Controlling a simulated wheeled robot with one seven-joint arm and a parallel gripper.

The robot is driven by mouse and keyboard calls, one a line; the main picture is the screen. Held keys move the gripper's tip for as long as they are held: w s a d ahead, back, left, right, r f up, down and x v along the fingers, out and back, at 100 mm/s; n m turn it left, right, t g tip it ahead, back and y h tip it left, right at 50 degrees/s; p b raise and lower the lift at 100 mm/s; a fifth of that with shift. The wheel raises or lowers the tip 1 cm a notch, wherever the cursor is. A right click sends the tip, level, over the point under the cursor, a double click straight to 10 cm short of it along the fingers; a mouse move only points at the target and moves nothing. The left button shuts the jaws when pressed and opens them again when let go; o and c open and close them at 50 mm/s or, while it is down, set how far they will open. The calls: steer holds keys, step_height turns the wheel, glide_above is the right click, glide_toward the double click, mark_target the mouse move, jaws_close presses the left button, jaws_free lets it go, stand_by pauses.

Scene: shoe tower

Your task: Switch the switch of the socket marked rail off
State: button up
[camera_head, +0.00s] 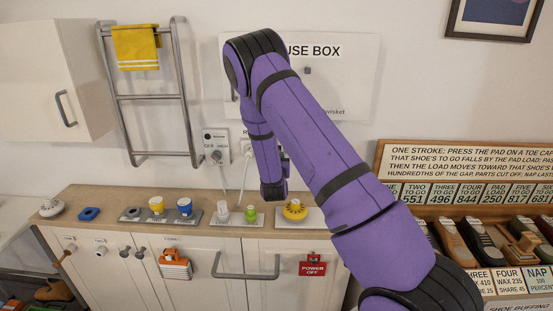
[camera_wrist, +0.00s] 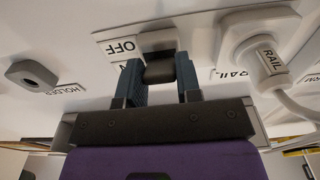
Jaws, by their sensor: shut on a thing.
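In the wrist view my gripper (camera_wrist: 160,88) is at the wall, its two blue-grey fingers on either side of the dark switch lever (camera_wrist: 160,70) and shut on it. The grey switch housing (camera_wrist: 157,41) is beyond the fingertips on a white socket plate (camera_wrist: 200,37). An OFF label (camera_wrist: 122,47) is beside the switch, with a partly hidden label below it. A white plug (camera_wrist: 250,40) tagged RAIL sits on the same plate, its cord running right. Whether the switch stands at on or off I cannot tell. In the head view my arm hides the switch.
A grey holder (camera_wrist: 32,75) is on the wall left of the switch. In the head view a wooden counter (camera_head: 110,200) carries cups and small items below the sockets (camera_head: 216,145). A towel ladder (camera_head: 150,97) is left, a shoe rack (camera_head: 470,160) right.

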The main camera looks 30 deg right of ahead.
steer(key=o, duration=0.9)
steer(key=v, duration=1)
steer(key=shift+s+a, duration=0.25)
steer(key=shift+s, duration=0.1)
